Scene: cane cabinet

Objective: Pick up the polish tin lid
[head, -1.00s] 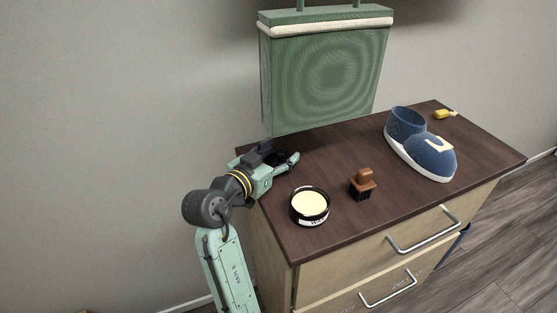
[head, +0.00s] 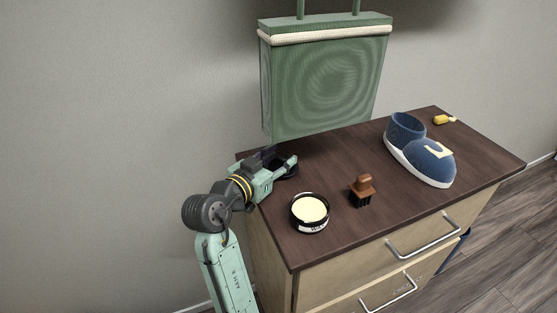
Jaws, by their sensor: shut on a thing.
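The polish tin lid (head: 288,171) is a dark, round, shallow piece at the left back part of the cabinet top. My gripper (head: 285,165) reaches in from the left and is shut on the lid. The gripper hides part of the lid, and I cannot tell whether the lid is clear of the wood. The open polish tin (head: 310,212), black with pale cream polish and a white label, stands apart in front of the gripper.
A brown brush (head: 362,190) with dark bristles stands right of the tin. A blue shoe (head: 430,163) and a small yellow item (head: 443,119) are farther right on the dark cabinet top (head: 345,152). A green hanging bag (head: 322,85) is behind the cabinet.

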